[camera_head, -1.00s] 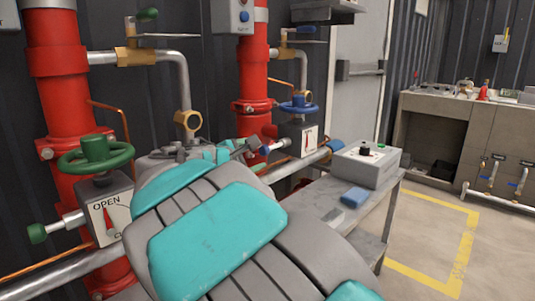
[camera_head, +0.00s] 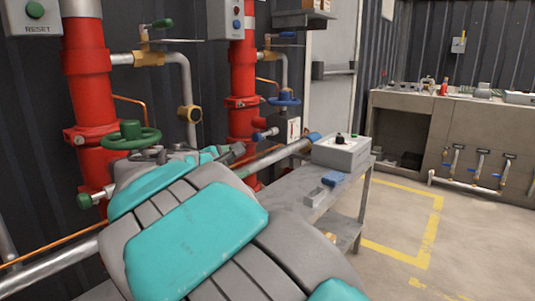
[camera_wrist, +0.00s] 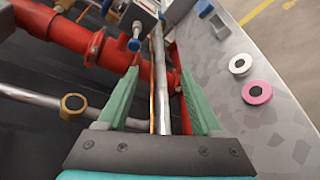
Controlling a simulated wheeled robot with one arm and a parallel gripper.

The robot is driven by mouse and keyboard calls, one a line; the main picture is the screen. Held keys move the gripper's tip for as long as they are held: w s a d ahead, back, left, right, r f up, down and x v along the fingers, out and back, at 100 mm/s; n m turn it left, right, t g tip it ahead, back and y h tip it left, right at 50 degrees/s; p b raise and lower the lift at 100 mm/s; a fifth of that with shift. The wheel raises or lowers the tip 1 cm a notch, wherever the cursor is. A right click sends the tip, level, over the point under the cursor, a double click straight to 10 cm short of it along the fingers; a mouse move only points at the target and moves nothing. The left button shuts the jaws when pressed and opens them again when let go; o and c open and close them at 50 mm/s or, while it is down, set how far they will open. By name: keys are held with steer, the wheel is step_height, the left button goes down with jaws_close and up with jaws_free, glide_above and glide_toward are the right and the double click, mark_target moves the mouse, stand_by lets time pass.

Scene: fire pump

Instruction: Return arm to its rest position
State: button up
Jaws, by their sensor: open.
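My gripper (camera_wrist: 160,95) shows in the wrist view with its two green fingers spread apart and nothing between them. Beyond the fingers are a steel pipe and a thin copper line, which it does not hold. In the head view my grey and teal arm reaches forward from the bottom toward the pipes and hides the gripper's fingers. The green handwheel (camera_head: 131,136) is just left of the arm, and the blue handwheel (camera_head: 284,98) is farther right and back.
Red vertical pipes (camera_head: 90,85) stand along the dark wall. A grey metal table (camera_head: 330,205) stands to the right of the arm, holding a control box (camera_head: 342,151) and a blue block (camera_head: 335,179). A workbench (camera_head: 455,118) is at the back right. Floor with yellow lines is open.

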steer(key=s+d+f+m+g+h, duration=0.1)
steer(key=s+d+f+m+g, duration=0.3)
steer(key=d, duration=0.4)
steer(key=s+d+f+m+g, duration=0.25)
steer(key=s+d+f, duration=0.2)
steer(key=d, duration=0.35)
steer(key=s+d+f+m+g+h, duration=0.1)
steer(key=s+d+f+m+g, duration=0.2)
steer(key=s+d, duration=0.45)
steer(key=s+d+f+m+g+y, duration=0.2)
steer(key=s+d+f+m, duration=0.3)
steer(key=s, duration=0.3)
steer(key=s+a+f+m+g+y, duration=0.2)
steer(key=s+a+f, duration=0.1)
steer(key=s, duration=0.6)
steer(key=s+a+f+m+g+y, duration=0.2)
steer(key=s+f, duration=0.4)
steer(key=s, duration=0.4)
steer(key=shift+s+a+m+y, duration=0.2)
steer(key=shift+a+m+y, duration=0.35)
steer(key=shift+a+y, duration=0.2)
steer(key=shift+d, duration=0.1)
